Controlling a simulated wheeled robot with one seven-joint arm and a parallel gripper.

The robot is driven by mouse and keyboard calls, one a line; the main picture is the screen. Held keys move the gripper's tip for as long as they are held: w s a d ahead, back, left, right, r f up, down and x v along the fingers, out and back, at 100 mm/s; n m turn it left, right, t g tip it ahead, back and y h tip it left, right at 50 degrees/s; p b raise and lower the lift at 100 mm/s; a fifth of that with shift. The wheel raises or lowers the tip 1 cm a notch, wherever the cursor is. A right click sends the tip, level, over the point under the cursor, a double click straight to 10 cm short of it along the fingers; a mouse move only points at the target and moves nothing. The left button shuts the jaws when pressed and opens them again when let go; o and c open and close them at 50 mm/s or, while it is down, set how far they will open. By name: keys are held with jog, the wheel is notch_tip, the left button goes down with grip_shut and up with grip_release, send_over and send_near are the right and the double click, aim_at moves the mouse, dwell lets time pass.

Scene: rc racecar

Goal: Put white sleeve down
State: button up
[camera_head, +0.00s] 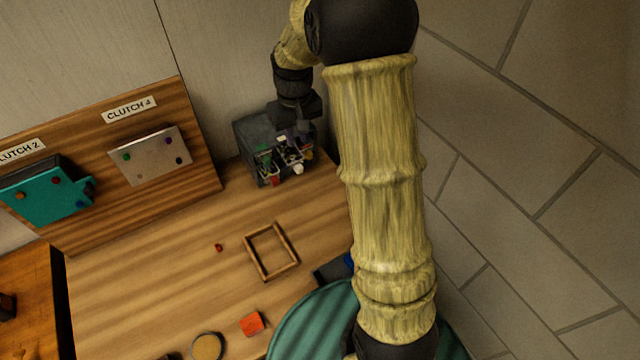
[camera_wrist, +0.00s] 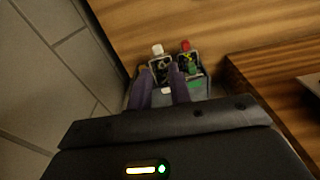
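My gripper (camera_wrist: 162,70) has two dark purple fingers that stand apart, with a gap between them, over a grey box (camera_head: 255,135) of small parts. In the head view the gripper (camera_head: 293,135) points down at the box's top. A small white piece (camera_wrist: 167,91) shows between the fingers in the wrist view; contact with them is not clear. Another white piece (camera_wrist: 157,49) stands at the box's wood-side edge, and a white piece also shows at the box's front in the head view (camera_head: 298,169). I cannot tell which one is the white sleeve.
The box sits at the bench's back right, beside an upright board (camera_head: 205,150) with plates labelled CLUTCH. An empty wooden frame (camera_head: 287,243), a small red piece (camera_head: 219,247) and an orange-red block (camera_head: 252,323) lie on the bench. Wood around the frame is clear.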

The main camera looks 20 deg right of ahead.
jog(key=s+m+t, duration=0.1)
jog(key=s, duration=1.8)
jog(key=shift+m+t, duration=0.3)
jog(key=shift+t, duration=0.1)
